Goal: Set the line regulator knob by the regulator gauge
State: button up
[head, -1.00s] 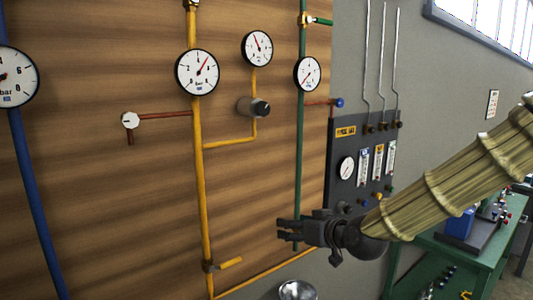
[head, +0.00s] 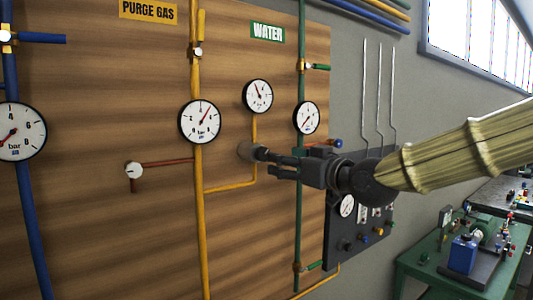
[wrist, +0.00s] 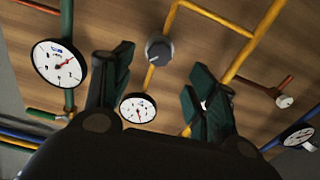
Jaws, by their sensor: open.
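The line regulator knob (head: 247,151) is a grey round body with a darker grip on the yellow branch pipe. The regulator gauge (head: 258,96) is the small white dial above it, its needle pointing up and left. My gripper (head: 271,165) is open, its fingertips close to the knob's right side and partly overlapping it in the head view. In the wrist view, the knob (wrist: 159,50) shows with a light mark, between and beyond the open fingers of my gripper (wrist: 157,75). The regulator gauge (wrist: 138,108) also shows there, upside down. Contact with the knob cannot be told.
A larger gauge (head: 200,122) sits on the yellow pipe, and another gauge (head: 306,117) on the green pipe. A white round handle (head: 133,170) is at left on a red-brown pipe. A dark instrument panel (head: 345,245) is behind my arm, with a green bench (head: 440,265) at right.

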aim_at(265, 156)
jog(key=shift+p+x, duration=1.95)
jog(key=shift+x, duration=2.1)
jog(key=shift+s, duration=0.1)
jog(key=shift+f, duration=0.1)
jog(key=c, duration=1)
